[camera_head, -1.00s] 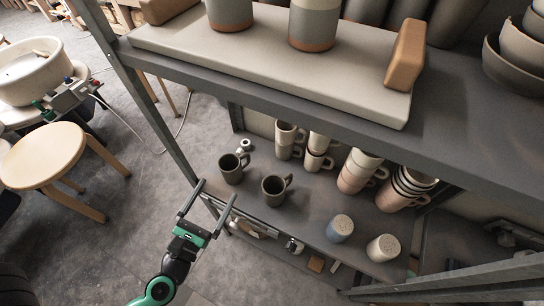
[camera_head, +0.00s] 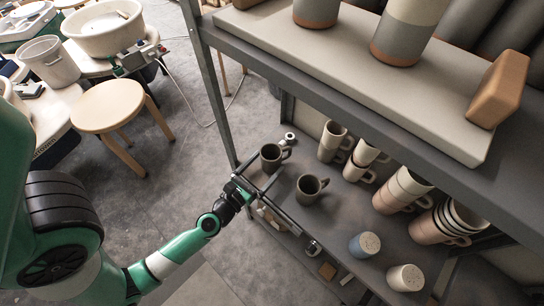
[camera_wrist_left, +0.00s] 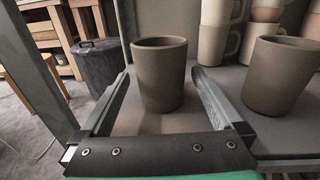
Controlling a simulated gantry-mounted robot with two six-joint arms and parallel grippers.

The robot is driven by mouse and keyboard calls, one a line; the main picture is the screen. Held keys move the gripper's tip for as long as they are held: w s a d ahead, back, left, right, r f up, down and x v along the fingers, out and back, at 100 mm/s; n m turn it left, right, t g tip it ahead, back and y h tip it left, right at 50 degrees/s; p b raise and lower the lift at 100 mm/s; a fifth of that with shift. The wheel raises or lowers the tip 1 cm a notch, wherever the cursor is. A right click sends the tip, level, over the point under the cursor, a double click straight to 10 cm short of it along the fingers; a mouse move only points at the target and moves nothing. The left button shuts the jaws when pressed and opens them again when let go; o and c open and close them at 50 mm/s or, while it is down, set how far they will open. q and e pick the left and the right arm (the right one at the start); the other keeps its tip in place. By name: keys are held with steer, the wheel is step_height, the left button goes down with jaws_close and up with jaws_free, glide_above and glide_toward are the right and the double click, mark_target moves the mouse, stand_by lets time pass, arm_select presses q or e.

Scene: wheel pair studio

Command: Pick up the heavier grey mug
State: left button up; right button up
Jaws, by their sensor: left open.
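Two dark grey mugs stand upright on the lower shelf board (camera_head: 330,222). The left one (camera_head: 271,158) is close to the shelf's left end; the right one (camera_head: 309,190) stands a little to its right. My left gripper (camera_head: 266,171) is open and at the left mug. In the left wrist view the left mug (camera_wrist_left: 160,76) stands between the two finger bars (camera_wrist_left: 160,98), with visible gaps on both sides. The right mug (camera_wrist_left: 279,78) stands outside the right finger. I cannot tell from sight which mug is heavier. My right gripper is not in view.
Stacked pale cups (camera_head: 333,140) and pinkish mugs (camera_head: 400,190) stand behind and to the right. Two shakers, one blue-grey (camera_head: 364,245) and one cream (camera_head: 405,278), are near the front. An upper shelf (camera_head: 350,75) overhangs; a metal post (camera_head: 213,95) rises at left.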

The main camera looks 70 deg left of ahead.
mark_target(272, 158)
arm_select(q)
steer(key=x, duration=0.3)
steer(key=shift+w+a+r, duration=0.1)
steer(key=shift+w, duration=0.1)
steer(key=shift+s, duration=0.1)
jaws_close()
